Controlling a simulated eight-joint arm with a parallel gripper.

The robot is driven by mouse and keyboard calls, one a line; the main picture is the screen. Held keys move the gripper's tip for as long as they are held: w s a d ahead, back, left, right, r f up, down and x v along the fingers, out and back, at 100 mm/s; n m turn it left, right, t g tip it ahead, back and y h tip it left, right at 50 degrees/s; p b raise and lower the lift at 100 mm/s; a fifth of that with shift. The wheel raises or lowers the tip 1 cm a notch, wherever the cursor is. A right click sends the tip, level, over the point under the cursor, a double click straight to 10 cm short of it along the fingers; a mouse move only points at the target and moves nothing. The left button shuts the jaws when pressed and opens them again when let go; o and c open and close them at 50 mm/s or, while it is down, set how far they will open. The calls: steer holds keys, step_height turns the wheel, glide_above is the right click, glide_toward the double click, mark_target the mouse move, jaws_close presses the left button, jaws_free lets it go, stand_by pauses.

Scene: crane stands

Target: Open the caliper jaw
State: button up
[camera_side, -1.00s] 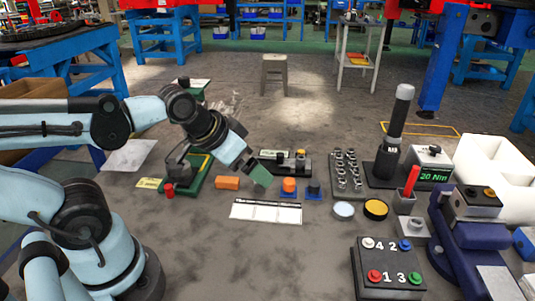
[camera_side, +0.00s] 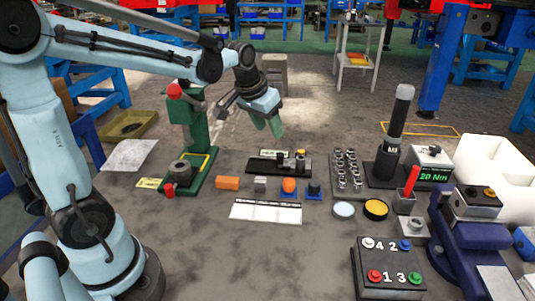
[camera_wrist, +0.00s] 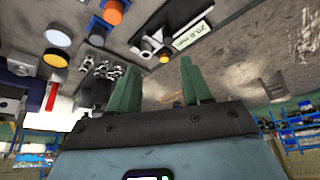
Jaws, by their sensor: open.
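The caliper (camera_side: 278,165) lies on the table as a long black bar with a metal jaw block and a small yellow knob near its right end. A pale label stands behind it. It also shows in the wrist view (camera_wrist: 147,44), beside the label with printed digits in mm. My gripper (camera_side: 270,124) is in the air above and behind the caliper in the side view, apart from it. Its green fingers (camera_wrist: 160,62) are open in the wrist view, with nothing between them.
A green press (camera_side: 193,130) stands left of my gripper. A socket rack (camera_side: 347,172) and a tall black-handled tool (camera_side: 391,140) stand to the right.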

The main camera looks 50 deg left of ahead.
mark_target(280, 154)
steer(key=x, duration=0.4)
steer(key=a+x, duration=0.1)
steer(key=x, duration=0.8)
steer(key=shift+w+a+f, duration=0.1)
steer(key=shift+w+a, duration=0.2)
steer(key=shift+w, duration=0.1)
jaws_close()
